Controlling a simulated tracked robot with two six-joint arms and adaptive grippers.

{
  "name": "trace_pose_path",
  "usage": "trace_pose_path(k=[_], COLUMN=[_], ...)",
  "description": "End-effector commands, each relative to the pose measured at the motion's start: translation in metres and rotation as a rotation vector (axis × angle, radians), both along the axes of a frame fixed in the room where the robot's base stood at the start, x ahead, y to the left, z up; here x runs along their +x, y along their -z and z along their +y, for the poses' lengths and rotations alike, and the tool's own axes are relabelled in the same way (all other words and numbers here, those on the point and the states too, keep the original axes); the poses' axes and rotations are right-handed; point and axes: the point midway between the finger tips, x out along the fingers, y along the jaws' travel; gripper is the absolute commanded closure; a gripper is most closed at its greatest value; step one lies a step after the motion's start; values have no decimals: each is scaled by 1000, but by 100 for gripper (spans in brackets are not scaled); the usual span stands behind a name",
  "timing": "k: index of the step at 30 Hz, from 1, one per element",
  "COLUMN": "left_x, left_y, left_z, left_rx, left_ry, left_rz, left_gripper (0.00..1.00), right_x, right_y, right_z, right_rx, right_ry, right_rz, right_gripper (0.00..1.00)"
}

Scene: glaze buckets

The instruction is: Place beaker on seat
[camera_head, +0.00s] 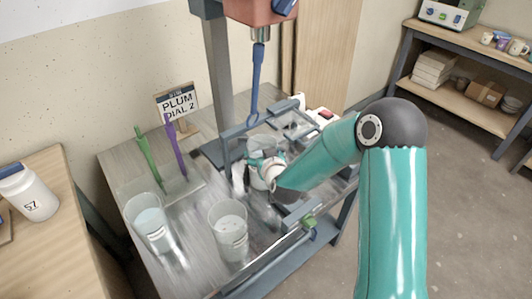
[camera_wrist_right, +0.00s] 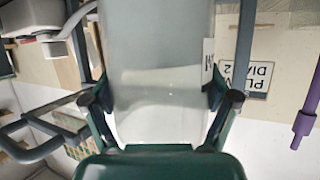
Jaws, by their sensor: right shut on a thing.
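My right gripper (camera_head: 258,175) is inside the grey frame of the mixing stand, under its stirrer. In the right wrist view, the fingers of the right gripper (camera_wrist_right: 160,103) are shut on both sides of a clear beaker (camera_wrist_right: 158,60) with pale content. In the head view the held beaker (camera_head: 262,146) is partly hidden by the gripper and blurred. The seat under the stirrer is hidden behind the arm and frame, so I cannot tell whether the beaker touches it. The blue stirrer (camera_head: 256,85) hangs above the beaker. My left gripper is out of view.
Two more beakers with pale content stand on the bench front, one at left (camera_head: 150,222) and one nearer the middle (camera_head: 229,228). A green paddle (camera_head: 148,155) and a purple paddle (camera_head: 174,150) stand behind them. The grey guard frame (camera_head: 234,140) surrounds the gripper closely.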

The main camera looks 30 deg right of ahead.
Motion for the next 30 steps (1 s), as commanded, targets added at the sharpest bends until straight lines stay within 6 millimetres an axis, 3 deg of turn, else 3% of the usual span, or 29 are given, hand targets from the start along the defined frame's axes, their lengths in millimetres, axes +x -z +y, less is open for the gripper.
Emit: trace_pose_path(k=[11,12,14,26,30], left_x=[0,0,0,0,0], left_y=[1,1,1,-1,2], left_z=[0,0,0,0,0], left_rx=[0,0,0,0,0], left_ry=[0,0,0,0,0], left_rz=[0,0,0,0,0], left_gripper=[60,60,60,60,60], right_x=[1,0,0,0,-9], right_y=[2,5,5,3,-1], right_z=[-1,0,0,0,3], right_rx=[-2,0,0,-1,-1], right_ry=[1,0,0,0,0], right_rz=[-9,-2,-2,-2,-3], right_gripper=[84,11,1,0,0])
